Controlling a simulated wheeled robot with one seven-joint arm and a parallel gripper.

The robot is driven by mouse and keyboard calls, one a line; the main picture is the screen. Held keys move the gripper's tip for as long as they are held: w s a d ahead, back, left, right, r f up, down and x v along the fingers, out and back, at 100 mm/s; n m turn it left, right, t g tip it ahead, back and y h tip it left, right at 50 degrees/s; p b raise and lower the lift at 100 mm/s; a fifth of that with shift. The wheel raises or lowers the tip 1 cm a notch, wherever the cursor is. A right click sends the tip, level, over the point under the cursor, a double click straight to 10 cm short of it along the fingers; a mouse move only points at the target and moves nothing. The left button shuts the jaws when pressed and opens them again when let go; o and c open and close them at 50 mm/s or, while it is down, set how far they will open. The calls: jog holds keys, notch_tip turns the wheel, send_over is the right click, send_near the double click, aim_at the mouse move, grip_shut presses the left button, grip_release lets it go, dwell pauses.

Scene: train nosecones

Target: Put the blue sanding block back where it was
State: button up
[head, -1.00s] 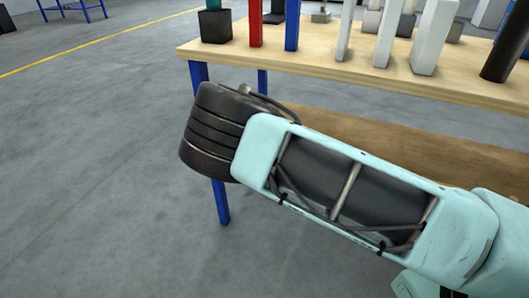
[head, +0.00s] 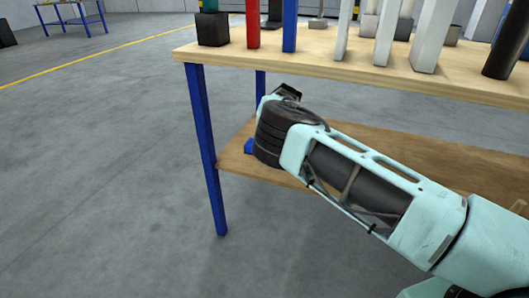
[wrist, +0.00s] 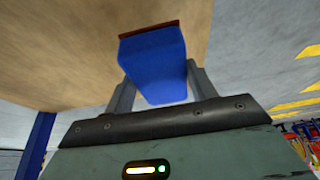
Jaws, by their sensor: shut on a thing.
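The blue sanding block (wrist: 153,68) shows in the wrist view, with a reddish-brown strip along its far edge. My gripper (wrist: 158,82) is shut on it, with one grey finger on each side. In the head view, my arm's black wrist end is in front of the bench, between the top and the lower shelf. My gripper's fingers are hidden there. A small blue patch (head: 249,147) shows beside the wrist at the shelf's left end; I cannot tell whether it is the block.
The wooden bench top (head: 225,57) carries several upright bars and blocks, with a black block (head: 211,29) near its left corner. A blue leg (head: 205,150) stands at the front left. The lower wooden shelf (head: 445,165) runs behind my arm.

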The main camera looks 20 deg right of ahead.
jog(key=shift+w+d+f, duration=0.15)
jog(key=shift+w+f, duration=0.05)
jog(key=shift+f, duration=0.6)
jog(key=shift+w+d+f, duration=0.15)
jog(key=shift+w+f, duration=0.05)
jog(key=shift+f, duration=0.6)
jog(key=shift+f, duration=0.1)
jog(key=shift+f, duration=0.35)
jog(key=o, duration=1)
jog(key=shift+f, duration=0.1)
jog(key=shift+o, duration=0.2)
jog(key=shift+b, duration=1.25)
jog(key=p+v, duration=0.3)
jog(key=v, duration=0.5)
jog(key=shift+w+a+p, duration=0.1)
jog(key=shift+a+p, duration=0.05)
jog(key=shift+p, duration=0.2)
